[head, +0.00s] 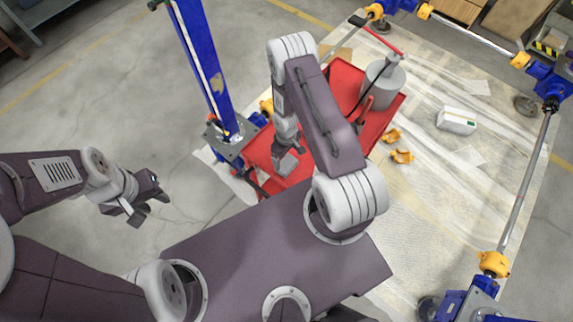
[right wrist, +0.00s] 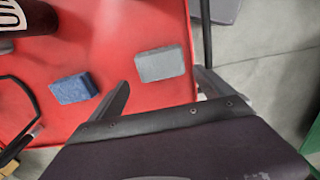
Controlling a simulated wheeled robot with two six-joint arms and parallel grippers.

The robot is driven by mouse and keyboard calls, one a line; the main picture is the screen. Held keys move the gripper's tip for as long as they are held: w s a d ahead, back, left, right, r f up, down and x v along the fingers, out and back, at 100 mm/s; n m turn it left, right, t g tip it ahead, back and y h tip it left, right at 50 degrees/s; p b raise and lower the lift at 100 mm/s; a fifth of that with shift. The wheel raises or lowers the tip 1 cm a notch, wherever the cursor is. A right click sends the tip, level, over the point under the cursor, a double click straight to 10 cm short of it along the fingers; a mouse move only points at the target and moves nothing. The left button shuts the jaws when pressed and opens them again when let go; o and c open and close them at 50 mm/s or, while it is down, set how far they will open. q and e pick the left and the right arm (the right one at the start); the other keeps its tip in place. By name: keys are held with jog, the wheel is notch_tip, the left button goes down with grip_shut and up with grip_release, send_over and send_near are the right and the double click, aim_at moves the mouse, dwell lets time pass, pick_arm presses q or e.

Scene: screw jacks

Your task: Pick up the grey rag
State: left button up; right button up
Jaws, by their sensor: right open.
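The grey rag (right wrist: 162,64) is a flat, rounded grey block lying on a red surface in the right wrist view. My right gripper (right wrist: 165,92) is open, with one finger to the left of the rag and one to the right. The rag lies ahead of and between the fingertips, and nothing is held. In the head view my right gripper (head: 284,160) hangs over the red cart, and I cannot clearly tell the rag from it there. My left gripper (head: 147,202) is empty over bare floor, its fingers apart.
A blue block (right wrist: 73,88) lies left of the rag on the red cart (head: 341,77). A grey can (head: 382,85) stands at the cart's far end. A blue post (head: 203,65) rises beside the cart. A white box (head: 457,120) and yellow pieces lie on the sheet.

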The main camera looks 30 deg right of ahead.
aim_at(286, 164)
notch_tip(286, 164, down, 3)
jog(key=shift+f+b, duration=0.15)
jog(key=shift+b, duration=0.9)
pick_arm(q)
notch_tip(286, 164, down, 10)
jog(key=b, duration=0.6)
pick_arm(e)
notch_tip(286, 164, down, 5)
jog(key=shift+s+f, duration=0.1)
jog(key=shift+r, duration=0.25)
jog(key=c, duration=1)
pick_arm(q)
notch_tip(286, 164, up, 11)
jog(key=p, duration=1)
jog(key=shift+f, duration=0.15)
pick_arm(e)
notch_tip(286, 164, up, 10)
